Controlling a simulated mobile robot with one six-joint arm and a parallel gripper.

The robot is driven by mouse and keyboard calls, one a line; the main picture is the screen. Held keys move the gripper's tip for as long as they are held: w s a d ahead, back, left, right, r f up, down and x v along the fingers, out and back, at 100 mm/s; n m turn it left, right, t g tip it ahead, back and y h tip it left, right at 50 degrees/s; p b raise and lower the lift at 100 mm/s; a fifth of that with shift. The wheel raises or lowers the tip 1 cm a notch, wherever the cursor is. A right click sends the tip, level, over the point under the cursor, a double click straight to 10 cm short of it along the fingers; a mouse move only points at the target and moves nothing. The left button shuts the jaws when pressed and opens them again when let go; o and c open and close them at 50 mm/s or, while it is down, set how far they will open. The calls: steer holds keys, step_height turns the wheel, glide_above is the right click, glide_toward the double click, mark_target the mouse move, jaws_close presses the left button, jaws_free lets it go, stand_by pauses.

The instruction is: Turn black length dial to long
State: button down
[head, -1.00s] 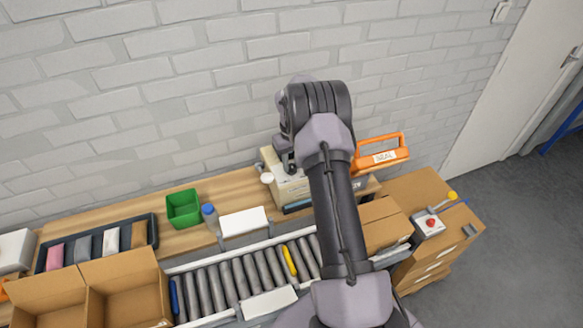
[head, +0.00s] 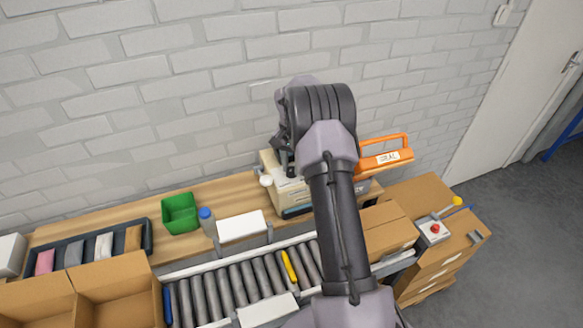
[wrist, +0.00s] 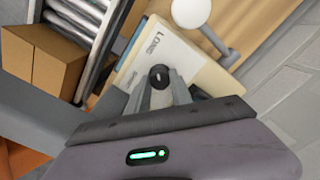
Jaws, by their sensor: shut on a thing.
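The black length dial (wrist: 159,76) shows in the wrist view on the cream face of a machine (wrist: 185,60). LONG is printed above and left of the dial; a second word, partly hidden, is lower left. A small pale mark shows on the dial, but I cannot tell which word it points at. My gripper (wrist: 166,88) is shut on the dial, its grey fingers at either side. In the head view the machine (head: 288,192) stands on the wooden bench against the wall. There my gripper (head: 286,165) is over it, and the dial is hidden.
A white round knob (wrist: 191,12) on a stem rises beside the machine. An orange-handled sealer (head: 387,157) stands close on the right of my arm. A roller conveyor (head: 238,282) runs in front, with cardboard boxes (head: 388,226) at right. A green bin (head: 180,212) is left.

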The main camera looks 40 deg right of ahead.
mark_target(291, 168)
steer(key=shift+m, duration=0.3)
stand_by(0.4)
steer(key=c, duration=1.1)
jaws_free()
steer(key=shift+c, duration=0.2)
step_height(291, 168, up, 18)
steer(key=p, duration=0.3)
steer(key=shift+f, duration=0.25)
